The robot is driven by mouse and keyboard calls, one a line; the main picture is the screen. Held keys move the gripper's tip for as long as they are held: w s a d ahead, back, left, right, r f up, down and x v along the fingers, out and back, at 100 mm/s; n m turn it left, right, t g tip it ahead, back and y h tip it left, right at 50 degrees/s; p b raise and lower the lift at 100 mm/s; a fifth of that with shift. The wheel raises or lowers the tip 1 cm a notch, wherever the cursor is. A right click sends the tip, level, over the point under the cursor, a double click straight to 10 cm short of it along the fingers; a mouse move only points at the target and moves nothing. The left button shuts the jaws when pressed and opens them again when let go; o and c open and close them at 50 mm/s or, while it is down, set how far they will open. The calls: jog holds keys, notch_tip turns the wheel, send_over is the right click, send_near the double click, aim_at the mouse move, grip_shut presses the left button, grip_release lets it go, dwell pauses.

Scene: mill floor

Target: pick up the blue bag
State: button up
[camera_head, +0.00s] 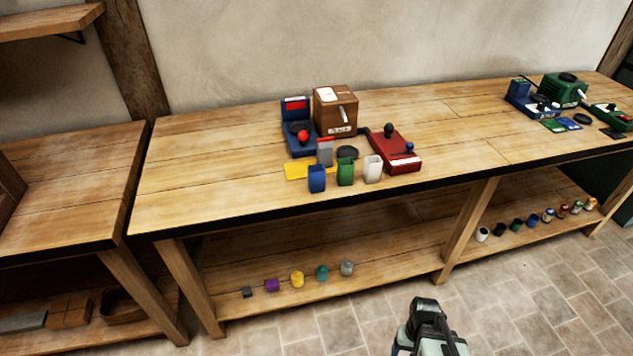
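The blue bag (317,179) is a small upright pouch near the front edge of the wooden workbench (220,165). A green bag (346,171) stands just to its right, and a white bag (372,169) stands right of that. A grey bag-like item (325,151) is close behind the blue one. Part of my arm shows at the bottom, right of centre, in front of the bench and well below and to the right of the blue bag. Its fingertips cannot be made out, so I cannot tell whether my gripper is open or shut.
Behind the bags are a blue scale-like device (298,126), a brown wooden box with a crank (336,110) and a red device (395,150). A yellow sheet (297,170) lies left of the bags. The bench's left part is clear. Small items line the lower shelf (390,262).

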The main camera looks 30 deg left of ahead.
jog(key=w+a+r+n+t, duration=0.2)
jog(key=w+a+r, duration=0.65)
jog(key=a, duration=0.25)
jog(key=n+t+y, duration=0.4)
send_near(316, 168)
jog(key=x, duration=0.6)
jog(key=shift+w+r, duration=0.1)
jog(key=shift+x, duration=3.05)
jog(key=c, duration=1.1)
